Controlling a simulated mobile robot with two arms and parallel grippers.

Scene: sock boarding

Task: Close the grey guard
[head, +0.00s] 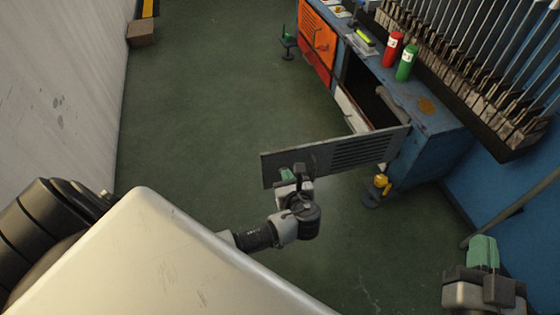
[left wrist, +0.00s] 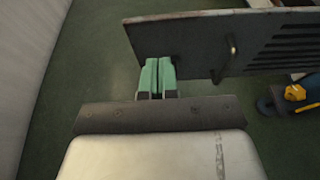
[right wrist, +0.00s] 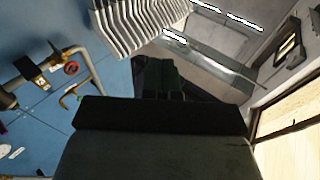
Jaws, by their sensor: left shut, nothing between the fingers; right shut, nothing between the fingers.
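The grey guard (head: 330,156) is a flat vented panel standing swung out from the blue machine (head: 425,150), joined at its right end. The opening behind it is dark and exposed. The guard also shows in the left wrist view (left wrist: 185,35), with slots and a small bar handle (left wrist: 231,55). My left gripper (head: 287,175) is shut and empty, close to the guard's face near its free end; I cannot tell if it touches. Its green fingertips (left wrist: 157,70) lie left of the handle. My right gripper (head: 484,252) is shut and empty, at the lower right, away from the guard.
Red (head: 392,48) and green (head: 407,63) canisters stand on the machine top beside a rack of upright metal boards (head: 480,85). A yellow-topped foot (head: 381,183) is below the guard. A cardboard box (head: 141,33) sits by the left wall.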

